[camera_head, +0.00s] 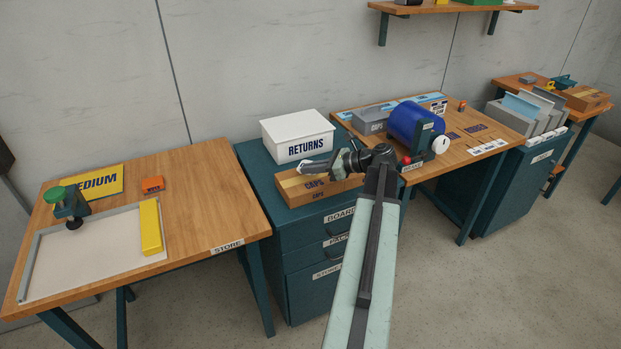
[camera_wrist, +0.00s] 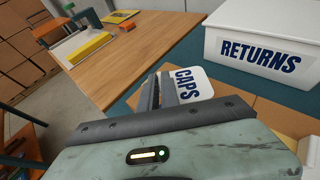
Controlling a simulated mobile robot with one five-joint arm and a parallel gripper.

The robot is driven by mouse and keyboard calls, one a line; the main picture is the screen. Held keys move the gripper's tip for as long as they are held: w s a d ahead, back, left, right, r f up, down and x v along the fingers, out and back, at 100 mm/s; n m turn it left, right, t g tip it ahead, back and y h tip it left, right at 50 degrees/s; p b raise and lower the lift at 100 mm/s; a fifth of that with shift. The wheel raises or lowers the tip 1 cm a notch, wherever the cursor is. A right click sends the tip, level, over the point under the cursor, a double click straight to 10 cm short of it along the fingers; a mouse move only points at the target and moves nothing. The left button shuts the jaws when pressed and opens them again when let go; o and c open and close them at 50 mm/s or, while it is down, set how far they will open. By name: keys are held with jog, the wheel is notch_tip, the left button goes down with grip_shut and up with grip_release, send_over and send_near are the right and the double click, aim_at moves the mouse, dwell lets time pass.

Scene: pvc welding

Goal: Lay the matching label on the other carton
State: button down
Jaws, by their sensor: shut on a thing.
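My gripper (camera_head: 328,164) is above the brown carton on the drawer cabinet. In the wrist view its jaws (camera_wrist: 163,92) are shut on a white label (camera_wrist: 194,83) printed CAPS in dark blue. The label sticks out to the right of the jaws. The brown carton (camera_head: 290,195) has a paler tape strip and dark lettering on its front that seems to read CAPS. Its top also shows in the wrist view (camera_wrist: 262,112), below the label; I cannot tell whether they touch. A grey carton (camera_head: 369,121) with dark lettering stands on the right bench.
A white RETURNS box (camera_head: 298,136) stands right behind the brown carton on the drawer cabinet (camera_head: 255,168). The right bench holds a blue drum (camera_head: 412,122) and small white labels (camera_head: 489,147). The left STORE bench (camera_head: 205,205) has clear wood at its right.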

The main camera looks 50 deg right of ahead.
aim_at(310, 185)
notch_tip(310, 185, down, 4)
jog(key=b, duration=0.4)
jog(key=shift+r, duration=0.25)
jog(key=shift+f, duration=0.2)
jog(key=c, duration=1.6)
grip_release()
jog(key=shift+r, duration=0.1)
